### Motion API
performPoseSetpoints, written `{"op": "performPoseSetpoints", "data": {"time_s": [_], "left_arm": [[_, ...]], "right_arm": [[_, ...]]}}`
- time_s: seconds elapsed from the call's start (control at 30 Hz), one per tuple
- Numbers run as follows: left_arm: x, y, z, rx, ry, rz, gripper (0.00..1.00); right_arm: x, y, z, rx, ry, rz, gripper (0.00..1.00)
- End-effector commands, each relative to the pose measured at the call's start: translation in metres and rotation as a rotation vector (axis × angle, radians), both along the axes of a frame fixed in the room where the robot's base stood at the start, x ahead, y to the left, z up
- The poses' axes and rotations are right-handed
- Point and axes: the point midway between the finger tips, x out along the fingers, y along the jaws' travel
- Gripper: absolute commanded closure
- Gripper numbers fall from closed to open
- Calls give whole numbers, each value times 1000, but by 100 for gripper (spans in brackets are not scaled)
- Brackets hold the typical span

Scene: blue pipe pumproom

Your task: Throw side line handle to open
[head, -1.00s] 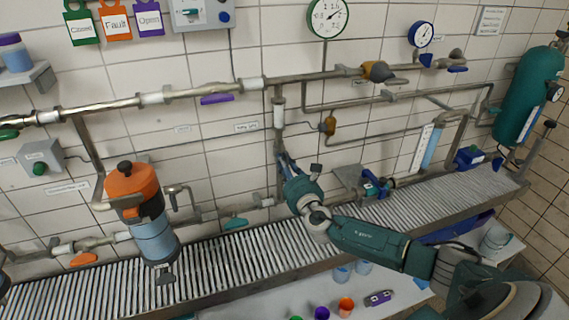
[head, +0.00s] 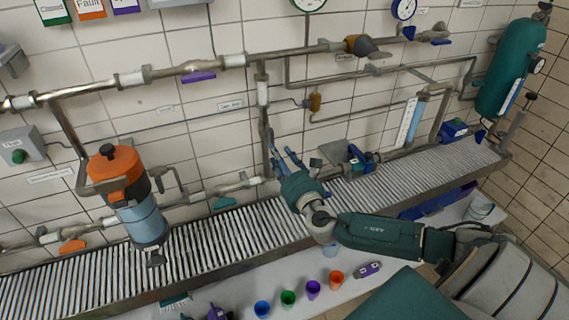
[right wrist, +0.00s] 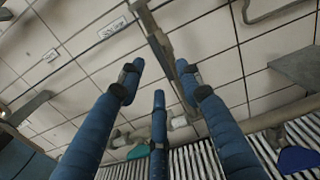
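My right gripper (head: 280,150) is open and empty, its blue fingers pointing up at the tiled wall by a vertical pipe (head: 262,120). In the right wrist view the spread fingers (right wrist: 158,82) show nothing between them, and the pipe (right wrist: 160,45) runs just beyond their tips. Several lever handles are in view: a teal one (head: 223,203) on the lower pipe, left of the gripper, a purple one (head: 198,77) on the upper pipe, and an orange one (head: 72,246) at lower left. The labels are too small to read, so I cannot tell which is the side line handle. My left gripper is out of view.
A slatted roller shelf (head: 205,246) runs along the wall below the pipes. An orange-topped blue canister (head: 143,222) stands at left and a green cylinder (head: 511,68) at far right. A blue valve (head: 359,157) sits right of the gripper. Several coloured cups (head: 313,290) stand below.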

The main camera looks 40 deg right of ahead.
Motion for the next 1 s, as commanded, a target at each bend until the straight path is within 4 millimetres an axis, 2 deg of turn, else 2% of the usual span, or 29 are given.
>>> {"op": "performPoseSetpoints", "data": {"time_s": [0.1,0.3,0.87,0.97,1.0], "left_arm": [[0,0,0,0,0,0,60],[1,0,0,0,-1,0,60],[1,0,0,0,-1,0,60],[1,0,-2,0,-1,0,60],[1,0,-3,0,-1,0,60]], "right_arm": [[-21,5,-1,0,3,1,65],[-38,9,0,-1,0,0,65],[-39,9,0,0,0,-1,65],[-39,6,-11,24,13,-10,65],[-40,3,-22,50,26,-19,65]]}}
